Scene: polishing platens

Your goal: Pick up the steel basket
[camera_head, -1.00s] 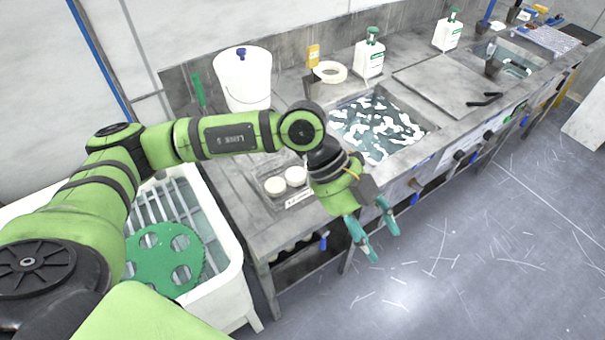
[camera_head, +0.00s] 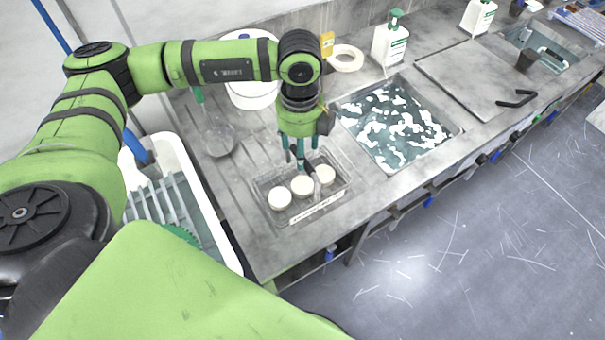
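The steel basket (camera_head: 258,190) sits on the grey worktop, left of the sink basin. It looks like a shallow tray with low sides. Three white round pieces (camera_head: 302,186) are in it, and a pale label strip runs along its front edge. My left gripper (camera_head: 301,155) points down just over the back part of the basket. Its teal fingers look apart, with a narrow dark upright piece between them, perhaps the basket's handle. Contact cannot be made out. The gripper hides part of the basket's back. My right gripper is not in view.
A sink basin with water and white flakes (camera_head: 395,125) lies right of the basket. A white bucket (camera_head: 252,95), a tape roll (camera_head: 346,58) and a pump bottle (camera_head: 390,42) stand behind. A white tub (camera_head: 178,150) is at left. A flat grey lid (camera_head: 475,75) lies farther right.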

